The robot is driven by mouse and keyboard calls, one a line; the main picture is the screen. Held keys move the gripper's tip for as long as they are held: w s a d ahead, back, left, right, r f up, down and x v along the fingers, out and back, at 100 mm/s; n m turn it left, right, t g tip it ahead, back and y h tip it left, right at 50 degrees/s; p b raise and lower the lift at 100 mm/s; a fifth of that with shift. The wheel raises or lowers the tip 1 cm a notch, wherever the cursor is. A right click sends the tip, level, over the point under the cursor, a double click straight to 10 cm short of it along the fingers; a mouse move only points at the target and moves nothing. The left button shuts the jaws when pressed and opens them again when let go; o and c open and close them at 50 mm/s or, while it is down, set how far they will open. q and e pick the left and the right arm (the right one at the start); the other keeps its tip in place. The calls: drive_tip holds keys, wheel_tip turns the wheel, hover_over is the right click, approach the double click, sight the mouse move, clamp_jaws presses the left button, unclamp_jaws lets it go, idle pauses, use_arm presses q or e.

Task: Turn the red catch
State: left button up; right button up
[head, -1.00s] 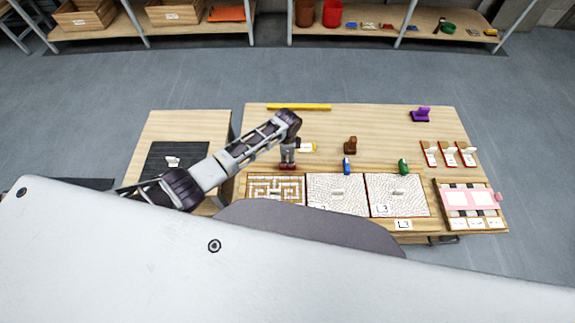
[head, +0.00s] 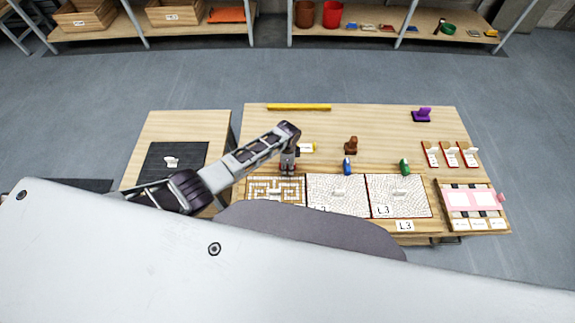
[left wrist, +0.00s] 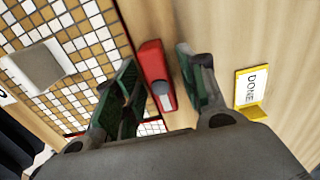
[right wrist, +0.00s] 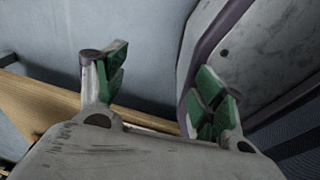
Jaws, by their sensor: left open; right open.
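The red catch (left wrist: 153,68) shows in the left wrist view as a red bar with a grey round pin, lying beside the edge of a brown and white mosaic panel (left wrist: 75,55). My left gripper (left wrist: 160,85) is open, with one finger on each side of the catch; I cannot tell whether either finger touches it. In the head view my left gripper (head: 288,165) is over the back edge of the left mosaic panel (head: 275,190) and hides the catch. My right gripper (right wrist: 155,85) is open and empty in the right wrist view, away from the panels.
A yellow DONE sign (left wrist: 252,90) stands right of the left gripper. A blue catch (head: 347,166) and a green catch (head: 404,166) sit behind the other two panels. A brown stamp-like object (head: 351,145) stands behind them.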

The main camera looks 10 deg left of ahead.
use_arm(q)
drive_tip(key=shift+c, duration=1.2)
clamp_jaws()
use_arm(e)
drive_tip(key=shift+s, duration=0.3)
drive_tip(key=shift+w, duration=0.1)
